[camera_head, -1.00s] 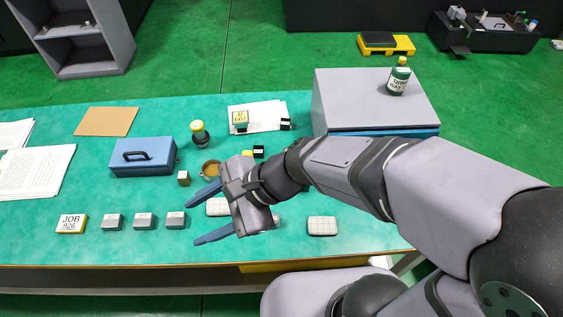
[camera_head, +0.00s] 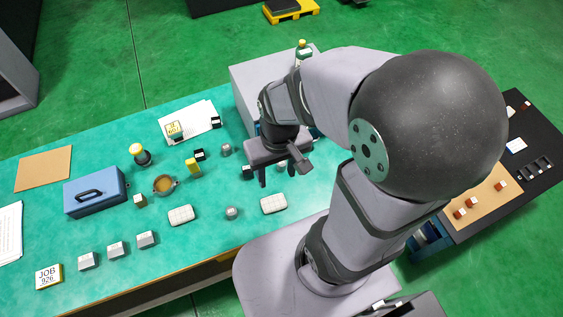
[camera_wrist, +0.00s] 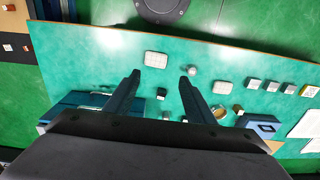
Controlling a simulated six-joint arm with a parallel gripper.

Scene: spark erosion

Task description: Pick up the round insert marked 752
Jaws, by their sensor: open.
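Small grey round pieces stand on the green table in the head view: one (camera_head: 226,149) left of my gripper, one (camera_head: 232,212) between the two white pads, and one (camera_head: 282,166) partly hidden by my gripper. No number is readable on them, so I cannot tell which is marked 752. My gripper (camera_head: 273,178) points down over the table's right part. In the wrist view its fingers (camera_wrist: 159,78) are apart with nothing held between them. A round grey piece (camera_wrist: 193,70) shows there near the tip of the right finger.
White pads (camera_head: 181,215) (camera_head: 273,204), grey blocks (camera_head: 116,249), a JOB 926 sign (camera_head: 49,276), a blue box (camera_head: 95,191), a brown round dish (camera_head: 164,184) and a yellow-topped item (camera_head: 138,152) stand on the table. A grey cabinet (camera_head: 245,82) is behind my gripper.

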